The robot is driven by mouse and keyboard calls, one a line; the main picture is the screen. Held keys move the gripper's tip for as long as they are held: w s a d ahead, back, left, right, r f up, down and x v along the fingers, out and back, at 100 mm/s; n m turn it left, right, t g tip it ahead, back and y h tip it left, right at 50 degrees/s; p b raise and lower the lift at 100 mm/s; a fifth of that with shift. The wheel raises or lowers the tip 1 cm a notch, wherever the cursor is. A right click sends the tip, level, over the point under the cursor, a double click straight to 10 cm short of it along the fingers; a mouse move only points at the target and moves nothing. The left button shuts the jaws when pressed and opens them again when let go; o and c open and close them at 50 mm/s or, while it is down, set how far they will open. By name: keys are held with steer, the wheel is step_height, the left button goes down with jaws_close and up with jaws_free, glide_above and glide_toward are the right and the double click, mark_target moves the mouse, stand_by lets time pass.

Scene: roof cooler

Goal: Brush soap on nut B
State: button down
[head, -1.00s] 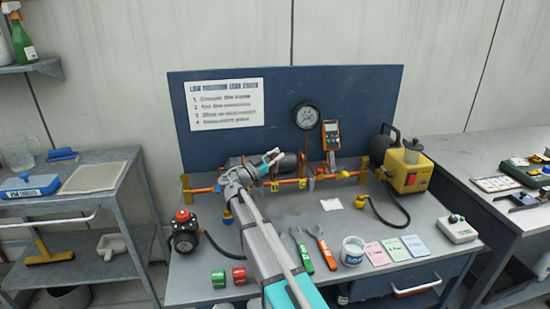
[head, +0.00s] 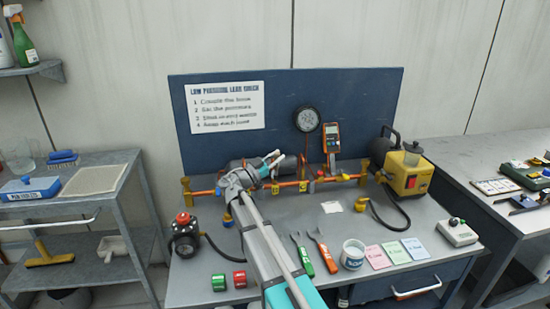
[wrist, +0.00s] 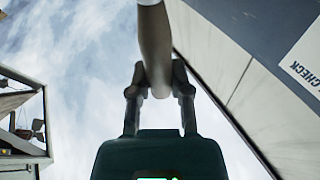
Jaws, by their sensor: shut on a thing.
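My gripper (head: 268,170) is above the orange pipe (head: 290,184) that runs along the back of the bench. In the wrist view, my gripper (wrist: 158,88) is shut on a pale brown handle (wrist: 154,45), taken to be the brush. Its far end leaves the picture. In the head view my arm and gripper cover part of the pipe. Small yellow labels (head: 304,187) mark the pipe fittings, but their letters are too small to read, so I cannot tell which is nut B. A white tub (head: 353,254), perhaps the soap pot, stands at the bench front.
A gauge (head: 306,120) and an orange meter (head: 331,137) are on the blue back panel. A yellow pump box (head: 407,172) stands at the right, a red-topped regulator (head: 184,232) at the left. Two wrenches (head: 326,257) and coloured cards (head: 396,251) lie in front.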

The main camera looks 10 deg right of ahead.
steer(key=s+r+p, duration=0.4)
steer(key=shift+s+r, duration=0.3)
stand_by(0.4)
stand_by(0.3)
steer(key=shift+s, duration=0.1)
